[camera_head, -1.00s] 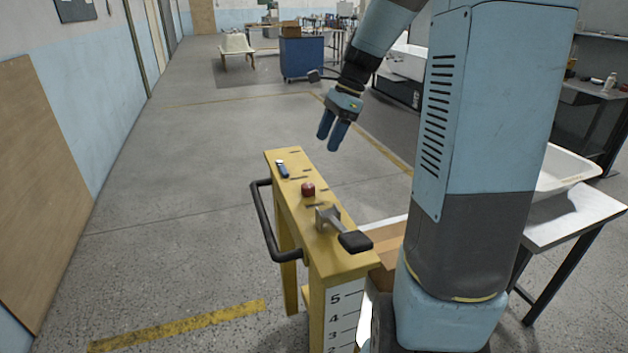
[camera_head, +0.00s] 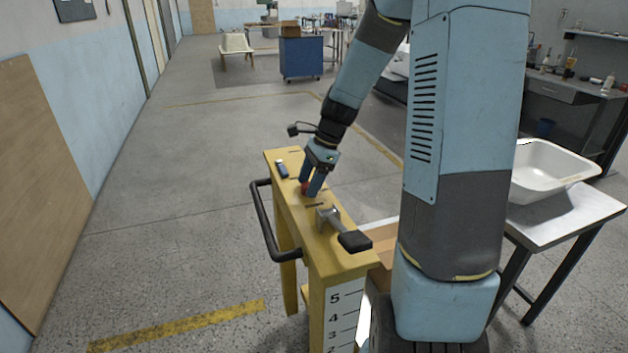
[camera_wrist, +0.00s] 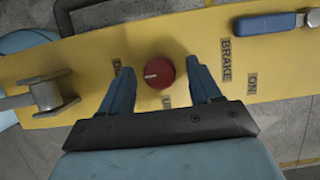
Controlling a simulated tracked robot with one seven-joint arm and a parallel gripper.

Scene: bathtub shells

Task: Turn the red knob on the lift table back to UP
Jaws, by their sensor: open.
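The red knob (camera_wrist: 158,73) sits on the yellow top of the lift table post (camera_head: 285,205). A pale mark on its face points to the left in the wrist view. A label partly covered by the left finger lies on that side, and another beginning with U shows between the fingers. My gripper (camera_wrist: 159,70) is open, with one finger on each side of the knob and a visible gap to each. In the head view my gripper (camera_head: 308,187) is down at the knob (camera_head: 304,188), which the fingers partly hide.
A blue-handled lever (camera_wrist: 265,22) lies near the BRAKE and ON labels. A metal pedal-like lever with a black pad (camera_head: 355,241) is on the near side. A black handle bar (camera_head: 265,225) runs along the left. A white basin (camera_head: 550,168) stands at right.

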